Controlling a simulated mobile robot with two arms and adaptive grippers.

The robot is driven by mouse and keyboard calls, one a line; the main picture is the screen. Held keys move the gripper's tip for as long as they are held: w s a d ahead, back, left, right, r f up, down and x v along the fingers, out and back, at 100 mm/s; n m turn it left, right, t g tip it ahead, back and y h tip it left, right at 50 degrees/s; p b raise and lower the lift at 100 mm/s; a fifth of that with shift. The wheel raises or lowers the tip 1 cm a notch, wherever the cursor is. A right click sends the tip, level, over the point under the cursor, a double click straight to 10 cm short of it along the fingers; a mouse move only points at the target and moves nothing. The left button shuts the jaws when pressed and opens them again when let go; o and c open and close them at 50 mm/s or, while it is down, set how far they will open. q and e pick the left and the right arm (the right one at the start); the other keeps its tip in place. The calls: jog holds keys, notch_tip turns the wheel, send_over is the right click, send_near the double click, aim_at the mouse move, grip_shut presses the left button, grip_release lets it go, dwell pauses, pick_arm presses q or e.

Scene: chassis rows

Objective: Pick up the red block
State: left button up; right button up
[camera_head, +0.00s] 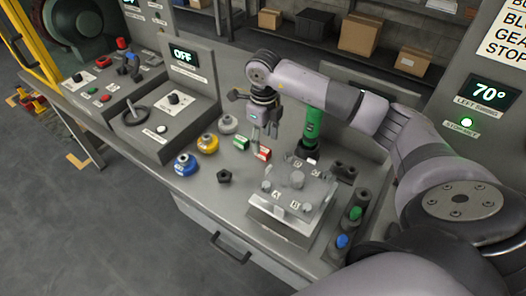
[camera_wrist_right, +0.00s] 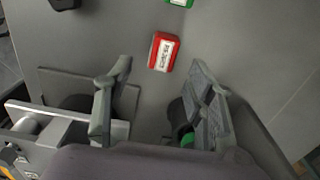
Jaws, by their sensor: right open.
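The red block (camera_head: 262,154) lies on the grey bench top, with a white label on its face. It also shows in the right wrist view (camera_wrist_right: 164,52), tilted slightly, just beyond my fingertips. My right gripper (camera_head: 265,134) points down above the red block. In the right wrist view its two fingers (camera_wrist_right: 160,72) stand wide apart with nothing between them. The exact height gap to the block is hard to tell. My left gripper is not in view.
A green block (camera_head: 240,142) lies just left of the red one. A green cylinder (camera_head: 313,122) stands to the right. Yellow (camera_head: 208,143) and blue (camera_head: 186,163) round pieces sit to the left. A clear-topped fixture (camera_head: 291,200) is nearer the front edge.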

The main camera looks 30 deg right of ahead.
aim_at(263, 149)
jog(key=shift+f, duration=0.45)
jog(key=f, duration=0.1)
jog(key=f+p, duration=0.1)
jog(key=f, duration=0.2)
jog(key=shift+w+d+f, duration=0.1)
jog(key=shift+w+f, duration=0.05)
jog(key=shift+w, duration=0.15)
grip_shut()
notch_tip(263, 149, up, 20)
jog(key=b, duration=0.1)
dwell(0.4)
